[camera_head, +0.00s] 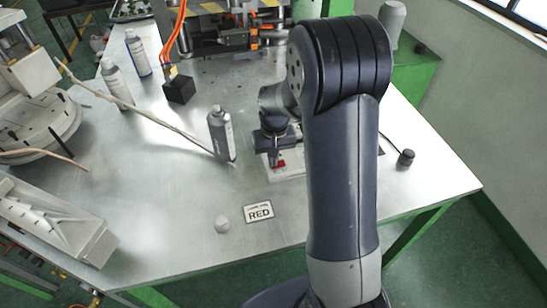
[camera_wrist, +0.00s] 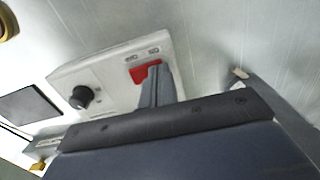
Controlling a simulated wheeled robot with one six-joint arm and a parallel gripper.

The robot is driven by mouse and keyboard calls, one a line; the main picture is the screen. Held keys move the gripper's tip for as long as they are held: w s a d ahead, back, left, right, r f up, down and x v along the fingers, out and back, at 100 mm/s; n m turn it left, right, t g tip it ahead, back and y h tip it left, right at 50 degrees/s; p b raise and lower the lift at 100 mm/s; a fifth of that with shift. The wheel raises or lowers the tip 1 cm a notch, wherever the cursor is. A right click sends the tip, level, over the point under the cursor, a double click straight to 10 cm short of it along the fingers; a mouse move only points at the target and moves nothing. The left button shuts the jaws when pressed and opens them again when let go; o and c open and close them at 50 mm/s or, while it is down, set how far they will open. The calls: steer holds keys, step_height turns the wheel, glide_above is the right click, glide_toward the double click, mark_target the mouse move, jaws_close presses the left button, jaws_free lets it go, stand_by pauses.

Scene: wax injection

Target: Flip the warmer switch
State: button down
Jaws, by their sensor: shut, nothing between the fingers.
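The warmer's pale control panel (camera_wrist: 108,72) lies on the metal table, with a black round knob (camera_wrist: 82,97) and a red switch (camera_wrist: 145,72). In the head view the panel (camera_head: 292,173) is mostly hidden behind my arm, and a bit of the red switch (camera_head: 281,164) shows. My gripper (camera_wrist: 156,72) is shut and empty, its fingertips over the red switch and partly covering it. I cannot tell whether they touch it or which way the switch is tilted. My gripper also shows from above in the head view (camera_head: 275,157), pointing down at the panel.
Two more cans (camera_head: 115,82) (camera_head: 138,53) and a black block (camera_head: 179,87) stand farther back. A small black cylinder (camera_head: 405,158) is right.

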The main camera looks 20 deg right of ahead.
steer(key=shift+d, duration=0.1)
steer(key=shift+d+r, duration=0.25)
steer(key=shift+d, duration=0.4)
steer(key=shift+r+p, duration=0.1)
steer(key=shift+p, duration=0.2)
step_height(320, 180, up, 14)
steer(key=a+p, duration=0.1)
steer(key=a, duration=0.1)
steer(key=shift+p, duration=0.3)
stand_by(0.4)
